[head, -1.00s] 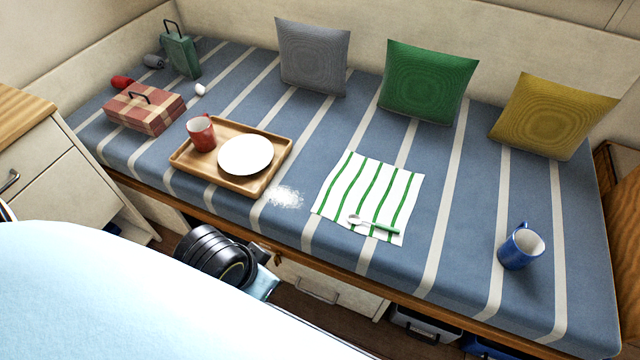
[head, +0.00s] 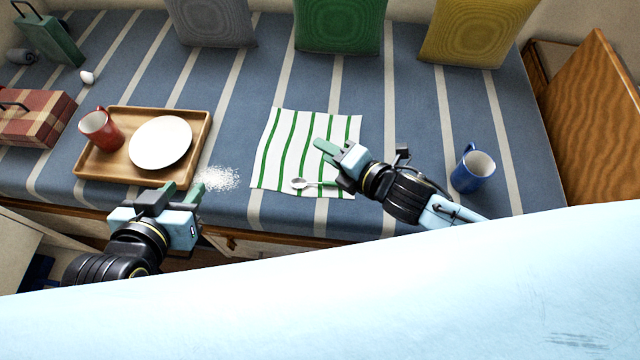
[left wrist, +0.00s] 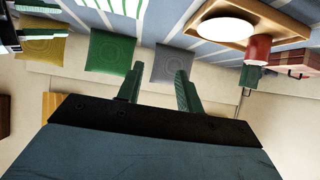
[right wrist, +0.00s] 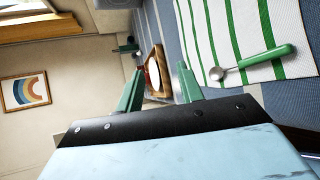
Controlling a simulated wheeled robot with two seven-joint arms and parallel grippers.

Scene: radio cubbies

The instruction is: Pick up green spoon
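The green spoon (head: 304,184) lies on the green-and-white striped cloth (head: 272,150), its bowl to the left in the head view. Its handle end is partly covered by my right gripper (head: 322,155) there. In the right wrist view the whole spoon (right wrist: 262,60) shows, with a green handle and a silvery bowl. My right gripper is open and empty, above the cloth and apart from the spoon; its fingers (right wrist: 160,90) show spread. My left gripper (head: 182,194) is open and empty near the cushion's front edge, beside the tray; its fingers (left wrist: 157,88) are apart.
A wooden tray (head: 110,167) holds a red mug (head: 100,130) and a white plate (head: 160,143). White powder (head: 220,179) is spilled between tray and cloth. A blue mug (head: 473,168) stands right of my right arm. Pillows line the back.

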